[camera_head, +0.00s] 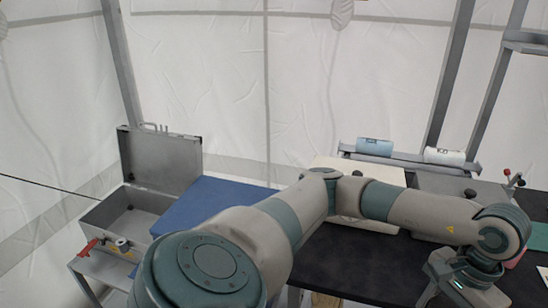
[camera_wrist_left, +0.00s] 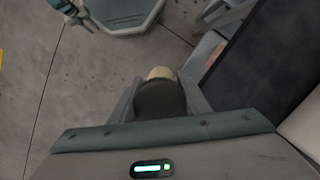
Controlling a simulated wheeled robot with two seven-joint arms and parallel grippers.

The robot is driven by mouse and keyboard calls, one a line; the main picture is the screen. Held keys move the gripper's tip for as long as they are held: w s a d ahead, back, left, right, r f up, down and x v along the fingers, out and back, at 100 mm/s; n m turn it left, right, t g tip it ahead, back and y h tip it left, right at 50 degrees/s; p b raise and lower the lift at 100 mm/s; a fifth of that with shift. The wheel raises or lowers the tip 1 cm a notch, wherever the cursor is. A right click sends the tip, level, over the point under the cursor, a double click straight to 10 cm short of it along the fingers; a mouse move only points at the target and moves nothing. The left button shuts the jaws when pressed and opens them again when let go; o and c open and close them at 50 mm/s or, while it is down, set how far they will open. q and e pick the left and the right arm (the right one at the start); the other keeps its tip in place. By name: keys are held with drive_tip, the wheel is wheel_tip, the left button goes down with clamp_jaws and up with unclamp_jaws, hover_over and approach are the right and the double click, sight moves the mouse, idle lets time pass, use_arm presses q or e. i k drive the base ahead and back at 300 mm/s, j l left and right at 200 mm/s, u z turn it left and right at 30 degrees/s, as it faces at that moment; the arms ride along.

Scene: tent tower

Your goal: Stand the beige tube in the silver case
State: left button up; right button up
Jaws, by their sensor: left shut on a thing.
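The silver case (camera_head: 128,215) stands open at the left of the head view, with its lid (camera_head: 165,160) raised at the back. Its visible inside looks mostly empty. My left gripper (camera_head: 440,297) is at the lower right of the head view, far from the case. In the left wrist view, the same gripper (camera_wrist_left: 160,100) is shut on a round thing with a dark near end (camera_wrist_left: 160,101) and a beige far end (camera_wrist_left: 160,73), apparently the beige tube. The tube is not clearly visible in the head view. My right gripper is not in view.
A red-handled part (camera_head: 88,247) sits at the case's front edge. A blue surface (camera_head: 205,203) lies beside the case. A black-topped table (camera_head: 345,262) is under my arm. Blue (camera_head: 375,147) and white (camera_head: 444,157) rolls lie on a rear shelf.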

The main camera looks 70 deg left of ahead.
sight(130, 231)
drive_tip(key=k+j, duration=0.2)
drive_tip(key=j, duration=0.15)
drive_tip(key=k+j, duration=0.2)
drive_tip(key=j, duration=0.15)
drive_tip(key=k+j, duration=0.45)
drive_tip(key=j, duration=0.25)
drive_tip(key=u, duration=1.8)
